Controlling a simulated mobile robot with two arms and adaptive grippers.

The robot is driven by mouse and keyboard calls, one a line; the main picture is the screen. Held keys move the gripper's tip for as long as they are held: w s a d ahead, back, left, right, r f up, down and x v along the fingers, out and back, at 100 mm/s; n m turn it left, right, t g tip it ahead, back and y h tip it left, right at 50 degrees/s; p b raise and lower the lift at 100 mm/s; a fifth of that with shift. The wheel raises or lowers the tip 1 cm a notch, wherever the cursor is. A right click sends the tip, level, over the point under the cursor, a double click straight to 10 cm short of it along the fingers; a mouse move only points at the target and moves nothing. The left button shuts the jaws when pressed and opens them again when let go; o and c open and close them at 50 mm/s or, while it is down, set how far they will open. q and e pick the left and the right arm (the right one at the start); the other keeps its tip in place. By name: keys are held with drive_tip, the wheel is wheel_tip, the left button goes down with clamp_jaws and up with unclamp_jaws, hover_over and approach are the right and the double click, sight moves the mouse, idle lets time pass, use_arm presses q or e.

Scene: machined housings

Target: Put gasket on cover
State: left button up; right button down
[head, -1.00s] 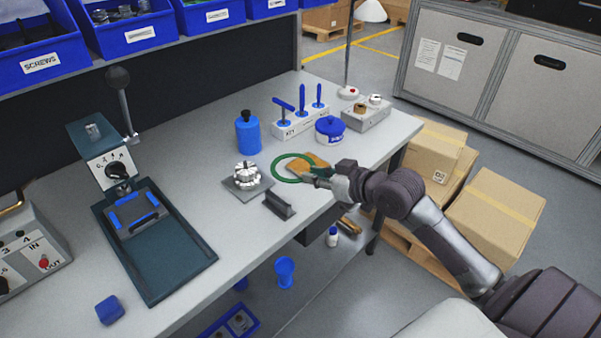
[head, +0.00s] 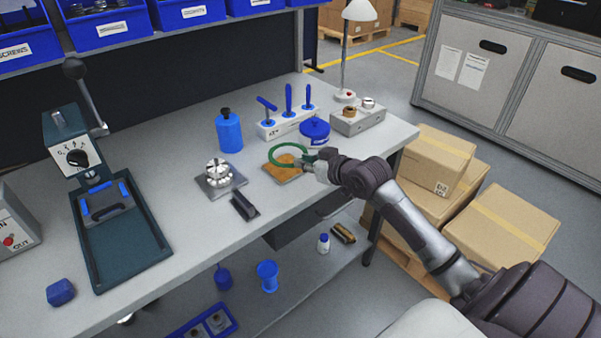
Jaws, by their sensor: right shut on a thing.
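The gasket looks like a thin green ring (head: 270,156). My right gripper (head: 312,160) is shut on the right side of the ring and holds it over a brown-orange pad (head: 283,173) on the bench. I cannot tell how high the ring is above the pad. A silver round machined part (head: 217,170) sits on a grey square plate (head: 229,187) to the left of the ring; I cannot tell for sure whether this is the cover. My left gripper is out of view.
A dark block (head: 244,206) lies near the bench's front edge. Behind the ring stand a blue bottle (head: 229,133), a tool stand (head: 287,124), a blue pot (head: 315,130) and a grey block (head: 357,122). A press (head: 124,243) stands at left.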

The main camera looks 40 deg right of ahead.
sight(301, 183)
drive_tip(key=shift+w+a+f, duration=0.2)
drive_tip(key=shift+w+f, duration=0.6)
drive_tip(key=shift+f, duration=0.1)
wheel_tip(301, 183, down, 2)
drive_tip(key=shift+f, duration=0.2)
drive_tip(key=shift+d+f, duration=0.1)
drive_tip(key=shift+f, duration=0.2)
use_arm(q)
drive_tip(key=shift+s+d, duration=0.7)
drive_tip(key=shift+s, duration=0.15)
use_arm(e)
drive_tip(key=shift+f, duration=0.1)
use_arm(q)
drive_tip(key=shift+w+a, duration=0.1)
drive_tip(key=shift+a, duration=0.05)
use_arm(e)
drive_tip(key=c, duration=1.1)
unclamp_jaws()
drive_tip(key=shift+f, duration=0.15)
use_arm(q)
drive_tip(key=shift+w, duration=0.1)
